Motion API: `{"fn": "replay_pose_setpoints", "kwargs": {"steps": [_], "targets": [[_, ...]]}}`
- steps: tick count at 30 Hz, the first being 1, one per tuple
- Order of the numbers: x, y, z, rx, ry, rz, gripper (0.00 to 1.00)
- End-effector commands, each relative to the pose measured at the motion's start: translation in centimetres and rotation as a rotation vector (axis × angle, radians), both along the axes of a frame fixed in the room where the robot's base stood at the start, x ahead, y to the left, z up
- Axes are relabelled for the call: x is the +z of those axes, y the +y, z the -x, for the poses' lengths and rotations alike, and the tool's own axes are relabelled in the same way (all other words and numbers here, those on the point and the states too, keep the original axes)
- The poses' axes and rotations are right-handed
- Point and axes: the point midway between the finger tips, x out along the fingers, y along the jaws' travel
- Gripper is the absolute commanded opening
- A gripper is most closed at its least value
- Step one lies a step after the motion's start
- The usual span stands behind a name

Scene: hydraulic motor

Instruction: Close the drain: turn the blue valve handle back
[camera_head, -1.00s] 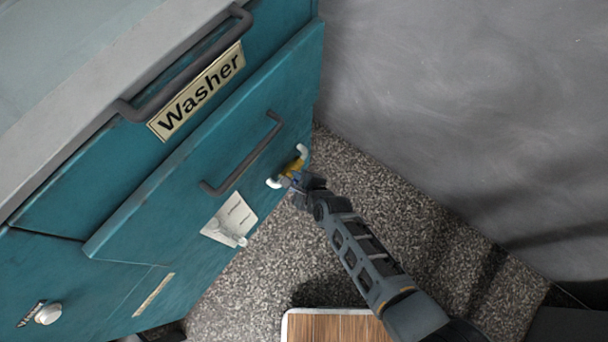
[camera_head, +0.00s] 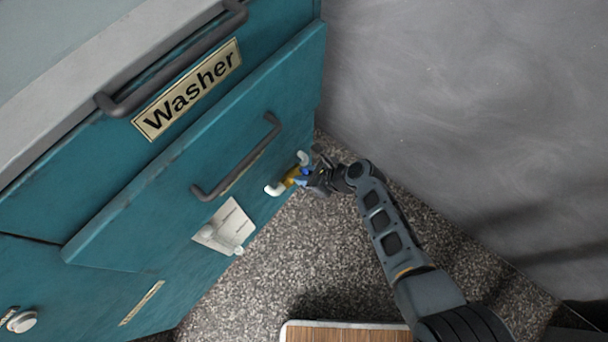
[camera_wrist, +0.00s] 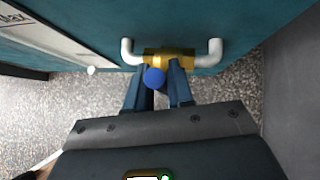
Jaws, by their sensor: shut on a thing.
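The blue valve handle (camera_wrist: 154,77) sits on a brass valve body (camera_wrist: 176,57) between two white pipe elbows on the washer's side. In the wrist view its round blue end shows between my gripper's fingers (camera_wrist: 161,80). My gripper is shut on the handle, close against the brass body. In the head view a little blue of the handle (camera_head: 305,171) shows beside the brass valve (camera_head: 291,178) and my gripper (camera_head: 312,176). Most of the handle is hidden there by my gripper.
The teal washer cabinet (camera_head: 160,215) with dark bar handles stands at left. A white paper label (camera_head: 225,228) and a small white knob are near the valve. A grey wall (camera_head: 460,110) is at right. Speckled floor (camera_head: 260,285) and a wooden-topped board (camera_head: 345,333) lie below.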

Motion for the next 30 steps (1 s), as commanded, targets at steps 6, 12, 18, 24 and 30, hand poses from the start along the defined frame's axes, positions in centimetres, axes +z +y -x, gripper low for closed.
{"fn": "replay_pose_setpoints", "kwargs": {"steps": [6, 12, 18, 24, 30], "targets": [[-0.2, -0.2, 0.0, -0.005, 0.003, 0.001, 0.00], [-0.2, -0.2, -0.1, -0.006, 0.002, 0.001, 0.27], [-0.1, -0.1, -0.1, -0.004, 0.002, 0.000, 0.42], [0.0, -0.2, 0.0, -0.004, 0.001, 0.000, 0.42], [1.7, -1.5, 0.5, -0.006, 0.000, -0.001, 0.42]]}}
